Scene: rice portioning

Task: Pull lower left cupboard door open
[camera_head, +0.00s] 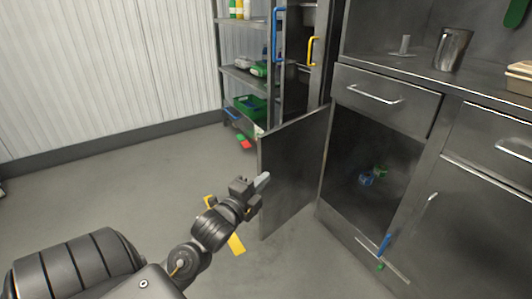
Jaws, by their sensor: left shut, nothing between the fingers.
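The lower left cupboard door (295,165) stands wide open, swung out to the left of its cupboard. The dark cupboard interior (350,150) shows to its right. My left gripper (262,181) is shut and empty. Its fingertips overlap the door's outer left edge in the picture; I cannot tell whether they touch it. The door's handle cannot be made out. My right gripper is not in view.
Blue (366,180) and green (380,171) items lie inside the cupboard. A drawer (385,97) above is closed. A metal cup (452,48) stands on the counter. A shelf rack (245,72) stands behind the door.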

